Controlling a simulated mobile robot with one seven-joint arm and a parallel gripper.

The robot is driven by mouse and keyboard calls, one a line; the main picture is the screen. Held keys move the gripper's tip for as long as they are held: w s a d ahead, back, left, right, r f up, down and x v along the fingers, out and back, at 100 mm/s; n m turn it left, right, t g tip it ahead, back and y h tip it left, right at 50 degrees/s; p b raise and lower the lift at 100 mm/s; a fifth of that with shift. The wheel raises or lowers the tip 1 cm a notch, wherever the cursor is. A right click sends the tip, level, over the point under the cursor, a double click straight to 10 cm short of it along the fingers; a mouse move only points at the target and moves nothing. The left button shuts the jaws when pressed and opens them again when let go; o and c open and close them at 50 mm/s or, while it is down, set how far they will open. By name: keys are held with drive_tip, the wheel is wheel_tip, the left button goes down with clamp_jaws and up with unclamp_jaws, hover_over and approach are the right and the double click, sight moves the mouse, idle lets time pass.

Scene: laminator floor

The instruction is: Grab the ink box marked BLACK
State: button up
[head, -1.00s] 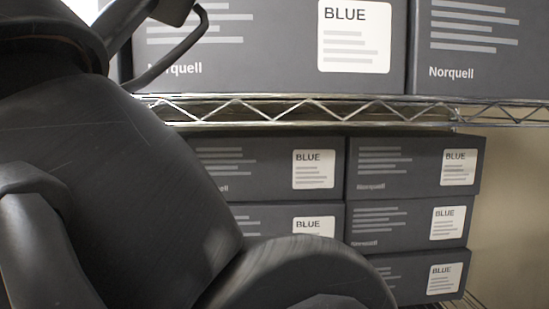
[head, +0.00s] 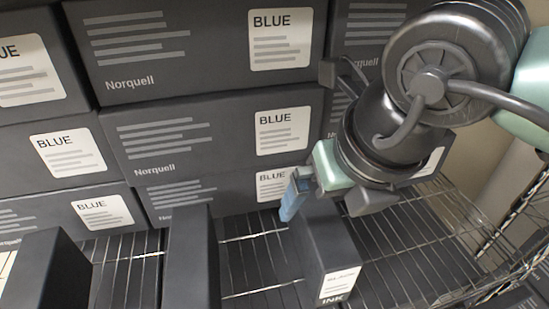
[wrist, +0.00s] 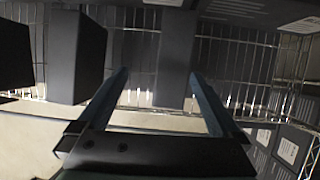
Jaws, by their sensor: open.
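A narrow dark grey ink box (head: 322,238) stands on the wire shelf in the head view. Its white label is small and blurred; it seems to begin "BLA", with "INK" printed below. My gripper (head: 308,192) is at the upper part of this box, with one blue finger beside its left face; the other finger is hidden. In the wrist view my gripper (wrist: 158,76) is open, its two blue fingers spread apart. A dark box (wrist: 176,48) shows between and beyond the fingertips, closer to the right one. No grip on it shows.
Two more narrow dark boxes, one in the middle (head: 191,260) and one at left (head: 45,272), stand on the wire shelf (head: 252,262). Stacked Norquell boxes marked BLUE (head: 205,130) form a wall behind. Bare wire shelf lies between the narrow boxes and to the right.

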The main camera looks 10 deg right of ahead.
sight(327, 222)
drive_tip(key=shift+s+d+f+h+b, duration=0.15)
drive_tip(key=shift+d+f, duration=0.1)
drive_tip(key=shift+d, duration=0.35)
drive_tip(key=shift+d+f+h+b, duration=0.15)
drive_tip(key=shift+d+f, duration=0.05)
drive_tip(key=shift+d, duration=0.35)
drive_tip(key=b+x, duration=0.2)
drive_tip(key=x, duration=0.4)
drive_tip(key=shift+s+a+b, duration=0.1)
drive_tip(key=shift+s+b, duration=0.05)
drive_tip(key=shift+b, duration=0.15)
drive_tip(key=shift+s+b+x, duration=0.2)
drive_tip(key=shift+b+x, duration=0.2)
drive_tip(key=shift+x, duration=1.15)
drive_tip(key=shift+s+b+x, duration=0.25)
drive_tip(key=shift+b+x, duration=0.15)
drive_tip(key=shift+x, duration=1.15)
drive_tip(key=shift+a+f, duration=0.1)
clamp_jaws()
